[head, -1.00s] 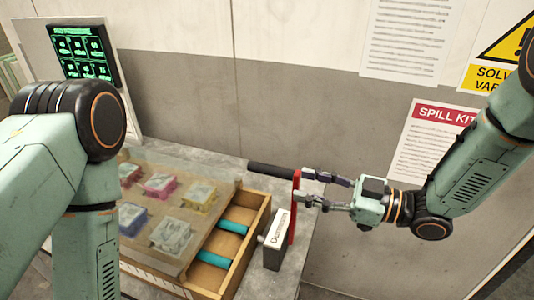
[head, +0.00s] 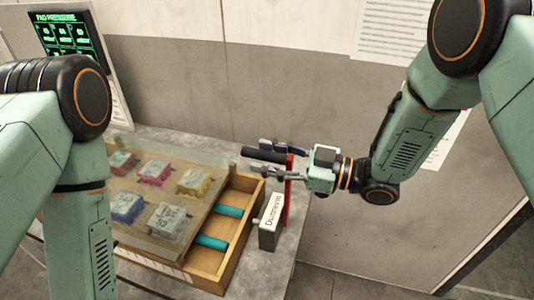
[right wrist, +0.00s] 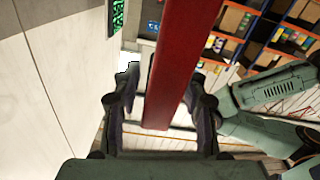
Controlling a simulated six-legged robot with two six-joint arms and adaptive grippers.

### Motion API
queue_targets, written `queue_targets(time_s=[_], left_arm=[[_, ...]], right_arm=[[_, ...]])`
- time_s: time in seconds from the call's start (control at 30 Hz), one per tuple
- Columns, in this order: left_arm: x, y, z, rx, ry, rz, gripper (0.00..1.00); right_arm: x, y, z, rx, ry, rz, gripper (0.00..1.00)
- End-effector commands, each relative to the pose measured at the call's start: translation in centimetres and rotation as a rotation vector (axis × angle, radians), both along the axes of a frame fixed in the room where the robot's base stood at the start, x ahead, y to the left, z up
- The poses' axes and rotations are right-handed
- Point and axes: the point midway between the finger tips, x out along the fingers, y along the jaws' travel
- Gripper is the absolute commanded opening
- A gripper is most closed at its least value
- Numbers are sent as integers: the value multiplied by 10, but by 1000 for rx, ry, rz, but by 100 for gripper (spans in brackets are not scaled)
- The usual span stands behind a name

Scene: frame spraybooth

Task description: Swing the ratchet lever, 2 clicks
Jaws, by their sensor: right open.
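The ratchet lever is a red bar (head: 287,192) with a black handle (head: 264,156) pointing left from its top. It stands upright beside a small grey box with a white label (head: 271,213). My right gripper (head: 262,157) is open, with one finger above and one below the black handle. In the right wrist view the red bar (right wrist: 180,60) runs between the open fingers of my right gripper (right wrist: 165,90), with gaps at both sides. I cannot tell whether either finger touches the lever. My left arm shows at the left, but its gripper is out of view.
A grey wall (head: 190,90) rises behind. A green-lit display (head: 68,35) stands at the back left.

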Motion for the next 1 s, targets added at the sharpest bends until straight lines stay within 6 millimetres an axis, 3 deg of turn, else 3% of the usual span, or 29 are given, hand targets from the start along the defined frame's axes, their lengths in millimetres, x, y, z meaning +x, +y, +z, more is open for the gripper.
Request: queue_targets(time_s=[0.3,0.8,1.0], left_arm=[[0,0,0,0,0,0,43],[0,0,0,0,0,0,43],[0,0,0,0,0,0,43]], right_arm=[[3,3,0,0,-1,0,43],[2,3,-1,-1,0,-1,1],[2,3,-1,-2,0,0,0]])
